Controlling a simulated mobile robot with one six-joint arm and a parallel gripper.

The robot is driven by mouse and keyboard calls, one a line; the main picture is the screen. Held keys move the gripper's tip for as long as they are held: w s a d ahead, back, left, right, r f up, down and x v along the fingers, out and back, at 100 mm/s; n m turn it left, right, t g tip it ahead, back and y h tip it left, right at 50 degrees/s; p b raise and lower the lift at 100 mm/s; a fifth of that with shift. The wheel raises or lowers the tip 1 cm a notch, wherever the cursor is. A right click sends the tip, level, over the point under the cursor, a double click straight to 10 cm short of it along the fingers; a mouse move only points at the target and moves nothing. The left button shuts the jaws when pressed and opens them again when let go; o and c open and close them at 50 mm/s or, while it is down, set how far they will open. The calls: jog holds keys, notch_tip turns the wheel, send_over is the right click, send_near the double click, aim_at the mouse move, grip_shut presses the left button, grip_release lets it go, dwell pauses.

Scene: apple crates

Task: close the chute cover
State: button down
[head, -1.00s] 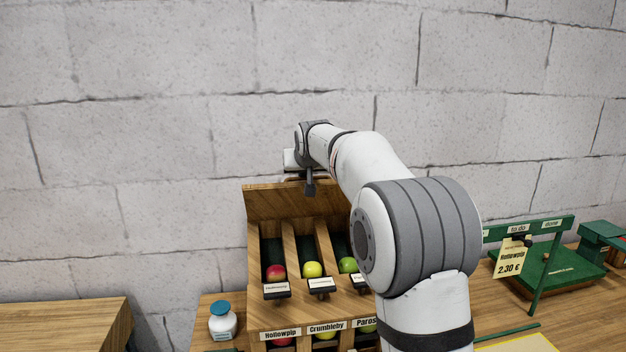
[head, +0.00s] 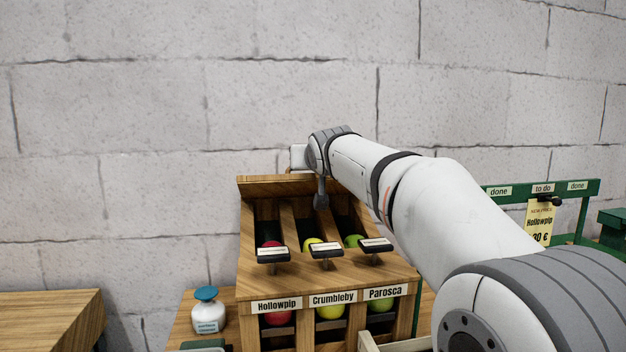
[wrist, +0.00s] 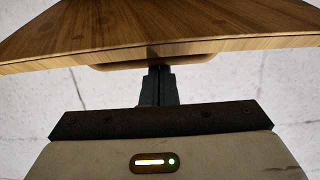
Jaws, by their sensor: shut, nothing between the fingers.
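The chute cover (head: 272,188) is a wooden board along the top back edge of the sloped apple rack (head: 262,287). In the head view it shows as a narrow, tilted strip, and the chutes in front of it are uncovered. In the wrist view the cover (wrist: 165,25) spans the top, with a rounded wooden lip at its near edge. My gripper (wrist: 160,72) is shut and empty, its fingertips at this lip; I cannot tell whether they touch. In the head view my wrist is above and behind the cover, and the fingers are hidden.
Red, yellow and green apples lie in the chutes behind small label holders (head: 325,251). A white bottle with a blue cap (head: 207,310) stands left of the rack. A green sign rail with a price card (head: 539,222) is at right. A block wall is behind.

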aim_at(312, 181)
jog(key=shift+t, duration=0.9)
jog(key=f+b, duration=0.1)
jog(key=b, duration=0.1)
jog(key=s+f+b, duration=0.1)
jog(key=f+b, duration=0.1)
jog(key=b, duration=0.1)
jog(key=s+f+b, duration=0.1)
jog(key=b, duration=0.1)
jog(key=shift+s+d+f+b, duration=0.1)
jog(key=shift+f+b, duration=0.05)
jog(key=shift+b, duration=0.15)
jog(key=f+b, duration=0.1)
jog(key=b, duration=0.1)
jog(key=s+f+b, duration=0.1)
jog(key=f+b, duration=0.2)
jog(key=shift+s+d+b, duration=0.1)
jog(key=shift+s+b, duration=0.2)
jog(key=shift+b, duration=0.05)
jog(key=shift+r, duration=0.1)
